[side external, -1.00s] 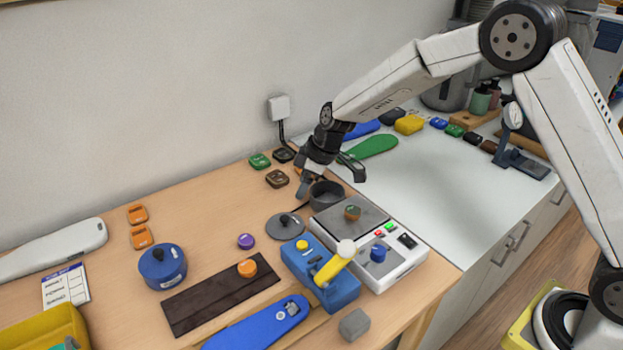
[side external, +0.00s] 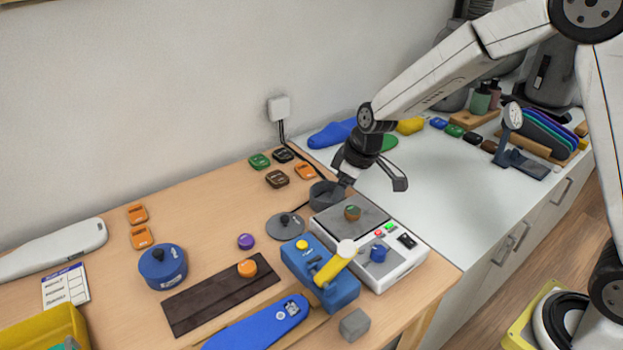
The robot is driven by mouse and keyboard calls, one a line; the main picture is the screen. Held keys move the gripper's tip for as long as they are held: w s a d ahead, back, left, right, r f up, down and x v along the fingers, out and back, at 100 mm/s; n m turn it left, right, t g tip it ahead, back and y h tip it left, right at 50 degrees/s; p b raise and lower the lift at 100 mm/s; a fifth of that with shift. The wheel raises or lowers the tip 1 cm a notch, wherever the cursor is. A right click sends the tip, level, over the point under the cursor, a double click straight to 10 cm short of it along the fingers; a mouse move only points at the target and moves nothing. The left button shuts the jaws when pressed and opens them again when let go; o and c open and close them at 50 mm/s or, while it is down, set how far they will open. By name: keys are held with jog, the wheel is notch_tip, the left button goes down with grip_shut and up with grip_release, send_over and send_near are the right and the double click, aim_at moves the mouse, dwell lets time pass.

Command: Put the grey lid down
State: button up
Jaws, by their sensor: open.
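The grey lid (side external: 286,227) lies flat on the wooden table, its dark knob upward. It is left of and in front of the small dark grey pot (side external: 326,196), which stands open behind the scale-like machine. My gripper (side external: 371,188) is open and empty, to the right of the lid and apart from it. Its left finger is in front of the pot's right edge in the picture; I cannot tell if they touch.
A white machine (side external: 408,262) with a grey plate and a blue-yellow lever press (side external: 318,280) stand just in front. A blue pot (side external: 162,266) and a brown strip (side external: 215,297) are at left. Orange, green and dark pieces lie behind the lid.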

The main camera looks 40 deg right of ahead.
jog(key=s+d+m+h, duration=0.1)
jog(key=s+d+m, duration=0.1)
jog(key=s, duration=0.7)
jog(key=s+d+m+h, duration=0.1)
jog(key=s+d+m, duration=0.2)
jog(key=s, duration=0.6)
jog(key=shift+s+d+r+m, duration=0.15)
jog(key=shift+d+m, duration=0.2)
jog(key=shift+m, duration=0.05)
